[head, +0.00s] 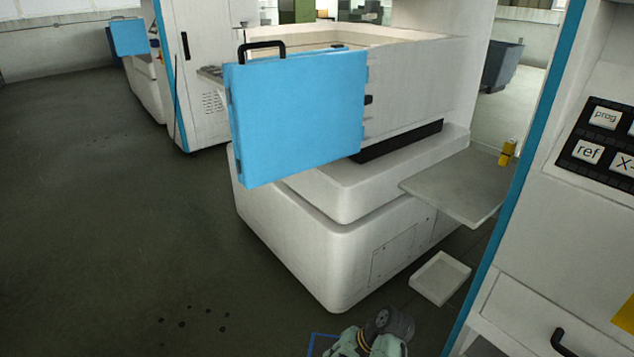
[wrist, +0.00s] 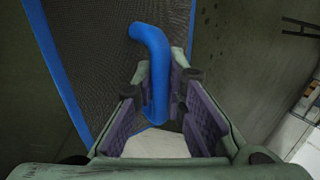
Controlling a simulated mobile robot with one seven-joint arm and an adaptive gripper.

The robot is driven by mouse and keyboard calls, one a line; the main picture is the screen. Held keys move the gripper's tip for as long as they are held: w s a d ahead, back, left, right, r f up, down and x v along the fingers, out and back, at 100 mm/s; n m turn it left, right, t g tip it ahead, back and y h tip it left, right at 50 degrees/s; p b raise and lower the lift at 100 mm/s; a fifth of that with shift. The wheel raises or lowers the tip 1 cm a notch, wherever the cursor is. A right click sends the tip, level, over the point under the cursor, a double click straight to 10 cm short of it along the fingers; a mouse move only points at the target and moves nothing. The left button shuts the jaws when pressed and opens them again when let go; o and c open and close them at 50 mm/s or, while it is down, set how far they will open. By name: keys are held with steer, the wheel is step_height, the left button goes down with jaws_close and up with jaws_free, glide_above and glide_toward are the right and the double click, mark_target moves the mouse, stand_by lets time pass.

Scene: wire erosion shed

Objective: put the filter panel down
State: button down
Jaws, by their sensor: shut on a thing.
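The filter panel (wrist: 95,60) fills the upper middle of the wrist view. It has a dark mesh face, a blue frame and a bent blue handle (wrist: 150,42). My gripper (wrist: 160,85) is shut on this handle, with one finger on each side of it. In the head view only a thin blue frame corner (head: 313,342) shows at the bottom edge, beside part of my arm. The rest of the panel is out of that view. I cannot tell whether its lower edge touches the floor.
A white machine with a hinged blue door (head: 300,110) stands ahead. A grey shelf (head: 455,187) juts from its right side, above a shallow white tray (head: 440,278) on the floor. A control cabinet (head: 560,230) stands close on the right. The floor (head: 110,220) at left is open, with dark spots.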

steer(key=a+f, duration=0.1)
steer(key=s+a+f+n, duration=0.1)
steer(key=f, duration=0.1)
steer(key=s+a+f+n+g, duration=0.1)
steer(key=a+f, duration=0.1)
steer(key=shift+s+a+f+b, duration=0.1)
steer(key=shift+f+b, duration=0.15)
steer(key=shift+b, duration=0.15)
